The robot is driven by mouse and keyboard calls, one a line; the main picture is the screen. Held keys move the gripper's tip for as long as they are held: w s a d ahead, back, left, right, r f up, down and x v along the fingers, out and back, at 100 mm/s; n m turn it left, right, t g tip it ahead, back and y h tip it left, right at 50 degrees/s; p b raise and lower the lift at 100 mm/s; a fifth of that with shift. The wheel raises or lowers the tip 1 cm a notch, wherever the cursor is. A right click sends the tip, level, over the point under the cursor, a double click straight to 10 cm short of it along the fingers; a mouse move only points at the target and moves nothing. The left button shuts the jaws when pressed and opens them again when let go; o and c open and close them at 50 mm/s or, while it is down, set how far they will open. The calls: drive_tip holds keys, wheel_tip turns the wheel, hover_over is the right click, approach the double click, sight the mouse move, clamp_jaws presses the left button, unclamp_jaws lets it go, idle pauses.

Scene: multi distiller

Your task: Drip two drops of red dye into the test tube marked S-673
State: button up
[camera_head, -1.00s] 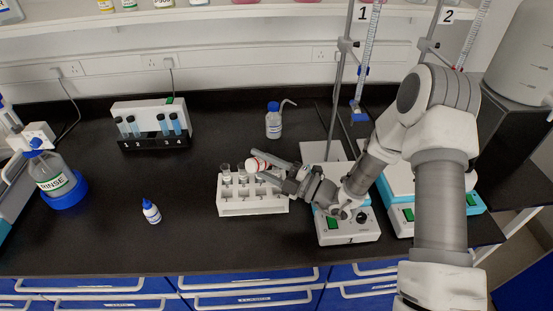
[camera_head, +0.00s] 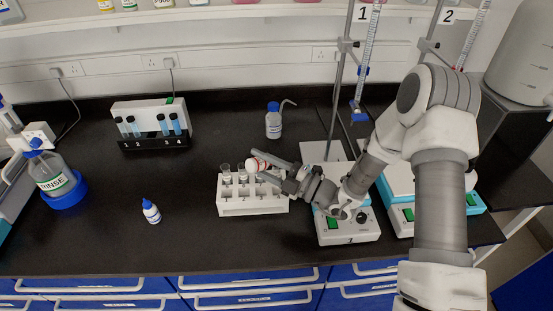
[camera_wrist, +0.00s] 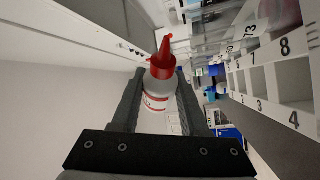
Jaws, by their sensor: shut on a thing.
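A small white dropper bottle with a red cap and nozzle (camera_head: 257,164) is held sideways over the white test tube rack (camera_head: 250,208). My gripper (camera_head: 272,167) is shut on this bottle; the wrist view also shows the bottle (camera_wrist: 158,92) between my fingers, red nozzle pointing away. Several test tubes (camera_head: 226,172) stand in the rack's back row, at its left and middle. In the wrist view the rack (camera_wrist: 268,85) with numbered slots is at the right, apart from the bottle. A partial label ending in 73 (camera_wrist: 250,31) shows there. No drop is visible.
A blue-capped dropper bottle (camera_head: 151,211) stands left of the rack. A blue-capped wash bottle (camera_head: 273,122) stands behind it. A burette stand on a stirrer (camera_head: 345,226) is close at the right. A second tube rack (camera_head: 150,142) is at the back left. The front bench is clear.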

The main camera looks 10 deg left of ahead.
wheel_tip(320, 180, down, 3)
drive_tip(key=n+h, duration=0.1)
drive_tip(key=n, duration=0.2)
drive_tip(key=n+g+h, duration=0.1)
drive_tip(key=n, duration=0.2)
drive_tip(key=shift+s+a+f, duration=0.1)
drive_tip(key=shift+s+f, duration=0.05)
wheel_tip(320, 180, up, 5)
drive_tip(key=p, duration=0.4)
idle(0.3)
